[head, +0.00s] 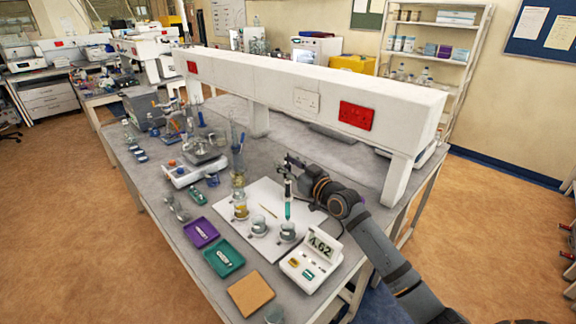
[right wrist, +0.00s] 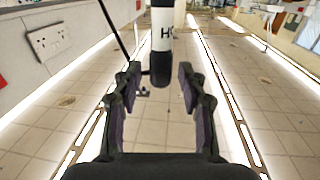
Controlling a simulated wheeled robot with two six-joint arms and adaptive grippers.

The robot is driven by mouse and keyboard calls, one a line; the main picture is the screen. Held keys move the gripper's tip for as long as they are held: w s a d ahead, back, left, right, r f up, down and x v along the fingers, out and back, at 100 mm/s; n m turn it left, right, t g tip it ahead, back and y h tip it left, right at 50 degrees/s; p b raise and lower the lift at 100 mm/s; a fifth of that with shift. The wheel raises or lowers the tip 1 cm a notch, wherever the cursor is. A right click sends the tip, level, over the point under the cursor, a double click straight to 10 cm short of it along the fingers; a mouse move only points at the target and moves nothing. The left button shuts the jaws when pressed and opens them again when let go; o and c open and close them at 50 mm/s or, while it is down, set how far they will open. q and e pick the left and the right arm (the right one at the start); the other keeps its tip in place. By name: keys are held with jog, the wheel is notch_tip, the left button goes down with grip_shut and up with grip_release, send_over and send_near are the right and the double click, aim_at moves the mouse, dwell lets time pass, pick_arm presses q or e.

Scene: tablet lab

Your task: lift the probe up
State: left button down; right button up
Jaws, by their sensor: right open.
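My right gripper (head: 290,166) is at the probe's upper end. In the right wrist view the probe (right wrist: 162,45) shows as a dark and white cylinder with letters. It stands between or just beyond the open fingers of the right gripper (right wrist: 160,85), with gaps on both sides. My left gripper is not in view.
A white meter (head: 309,263) reading 4.62 stands right of the beaker. Another beaker (head: 258,222) and a yellow-filled vessel (head: 241,208) are left of it. Purple (head: 201,232) and green (head: 223,257) trays lie further left. A white raised shelf (head: 270,80) runs behind.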

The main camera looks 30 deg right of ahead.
jog(key=shift+w+r, duration=0.1)
jog(key=shift+r, duration=0.25)
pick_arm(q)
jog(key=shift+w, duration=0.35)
pick_arm(e)
notch_tip(320, 180, up, 9)
jog(key=shift+r, duration=0.2)
jog(key=shift+s, duration=0.2)
